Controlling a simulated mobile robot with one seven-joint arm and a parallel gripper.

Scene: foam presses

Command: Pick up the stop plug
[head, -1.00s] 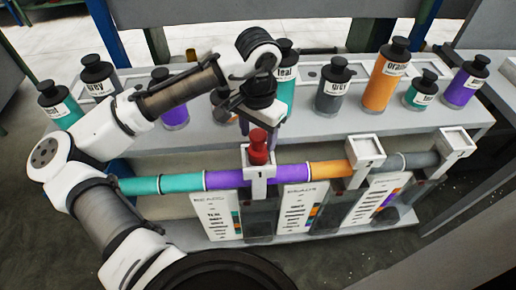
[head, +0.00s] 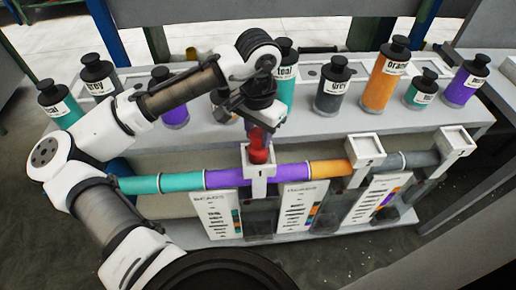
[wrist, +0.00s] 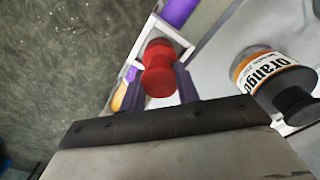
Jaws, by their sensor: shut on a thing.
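The red stop plug (head: 258,150) stands upright in the white square holder marked 1 (head: 259,172), on the coloured pipe. In the wrist view the plug (wrist: 158,72) shows its round red top between my two dark fingers. My gripper (head: 257,135) is above holder 1, pointing down, and is shut on the upper part of the plug. The plug's lower end is hidden inside the holder.
A pipe with teal, purple (head: 228,178), orange and grey sections runs through holders 1, 2 (head: 366,150) and 3 (head: 455,140). Several labelled bottles, including an orange one (head: 385,80), stand on the shelf behind. Printed cards (head: 219,214) hang below.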

